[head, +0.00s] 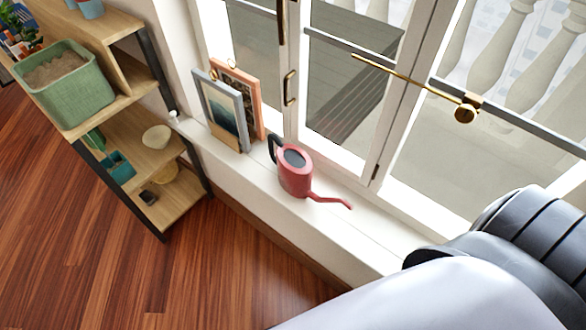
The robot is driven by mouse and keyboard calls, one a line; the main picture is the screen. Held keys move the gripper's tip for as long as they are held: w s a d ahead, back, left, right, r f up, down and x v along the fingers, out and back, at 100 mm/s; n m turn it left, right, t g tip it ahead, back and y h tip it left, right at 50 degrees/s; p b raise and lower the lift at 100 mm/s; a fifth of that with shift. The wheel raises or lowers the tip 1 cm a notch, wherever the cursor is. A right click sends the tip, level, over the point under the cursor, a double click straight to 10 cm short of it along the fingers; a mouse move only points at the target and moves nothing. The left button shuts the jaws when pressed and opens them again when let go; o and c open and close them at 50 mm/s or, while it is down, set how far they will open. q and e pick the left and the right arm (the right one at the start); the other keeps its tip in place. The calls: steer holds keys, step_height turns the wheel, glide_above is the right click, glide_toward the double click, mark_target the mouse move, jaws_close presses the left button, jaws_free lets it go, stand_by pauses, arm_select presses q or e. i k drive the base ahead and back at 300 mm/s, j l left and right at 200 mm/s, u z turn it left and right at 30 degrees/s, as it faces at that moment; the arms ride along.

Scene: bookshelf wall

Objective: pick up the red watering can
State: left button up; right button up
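The red watering can (295,178) stands upright on the white window sill (353,236), in the middle of the head view. Its dark handle is on the left side, towards the picture frames, and its thin red spout points right. Its top opening looks dark. Nothing is touching the can from my side. Neither of my grippers shows in this view; only a part of my own arm or body fills the lower right corner.
Two picture frames (222,112) lean on the sill left of the can. Glazed doors with brass handles (290,88) rise behind it. A wooden shelf (159,151) with a green planter (66,87) stands at the left. The wooden floor (180,285) in front is clear.

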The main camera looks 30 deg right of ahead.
mark_target(295, 167)
steer(key=i+j+z, duration=0.2)
steer(key=z, duration=0.15)
steer(key=i+j+z, duration=0.15)
steer(key=j+z, duration=0.2)
steer(key=i+j+z, duration=0.1)
steer(key=j+z, duration=0.3)
steer(key=l, duration=0.1)
